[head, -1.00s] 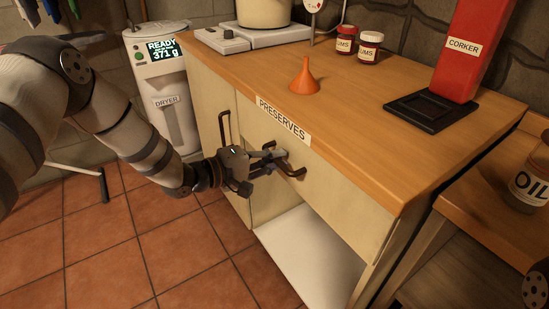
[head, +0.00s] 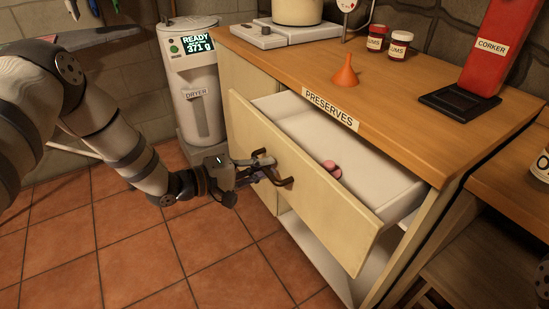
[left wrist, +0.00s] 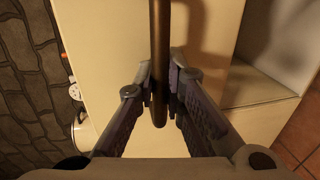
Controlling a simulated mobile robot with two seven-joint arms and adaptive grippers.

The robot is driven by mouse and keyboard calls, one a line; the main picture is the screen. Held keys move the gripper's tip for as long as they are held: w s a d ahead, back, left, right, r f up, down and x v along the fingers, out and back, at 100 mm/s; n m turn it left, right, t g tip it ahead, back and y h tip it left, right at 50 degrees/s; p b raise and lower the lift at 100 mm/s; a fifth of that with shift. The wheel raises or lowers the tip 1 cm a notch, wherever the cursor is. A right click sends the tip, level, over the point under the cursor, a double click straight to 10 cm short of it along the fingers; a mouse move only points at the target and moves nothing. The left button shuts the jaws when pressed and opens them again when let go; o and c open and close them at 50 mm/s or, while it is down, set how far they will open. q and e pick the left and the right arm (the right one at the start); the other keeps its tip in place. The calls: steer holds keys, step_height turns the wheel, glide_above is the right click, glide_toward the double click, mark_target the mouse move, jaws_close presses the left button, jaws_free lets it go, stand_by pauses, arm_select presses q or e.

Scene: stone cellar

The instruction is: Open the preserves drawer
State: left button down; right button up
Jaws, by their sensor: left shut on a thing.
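The preserves drawer (head: 302,191) is pulled partway out of the wooden cabinet, below the label "PRESERVES" (head: 331,109). Its white inside shows, with a small pink object (head: 331,169) in it. My left gripper (head: 268,169) is shut on the drawer's dark bar handle (head: 284,181). In the left wrist view the handle (left wrist: 159,60) runs between the two fingers, against the cream drawer front (left wrist: 215,70). My right gripper is not in view.
On the worktop (head: 420,125) are an orange funnel (head: 345,73), jars (head: 398,45) and a red corker (head: 490,50). A dryer (head: 193,85) stands left of the cabinet. The tiled floor (head: 150,260) before the drawer is clear.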

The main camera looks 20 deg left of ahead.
arm_select(q)
steer(key=f+p+v, duration=0.2)
steer(key=v, duration=0.8)
steer(key=shift+s+a, duration=0.2)
steer(key=shift+s, duration=0.05)
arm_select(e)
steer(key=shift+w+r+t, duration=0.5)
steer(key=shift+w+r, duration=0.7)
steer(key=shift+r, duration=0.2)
arm_select(q)
steer(key=c, duration=1.7)
jaws_free()
steer(key=shift+o, duration=0.2)
steer(key=v, duration=1.2)
steer(key=shift+f, duration=0.15)
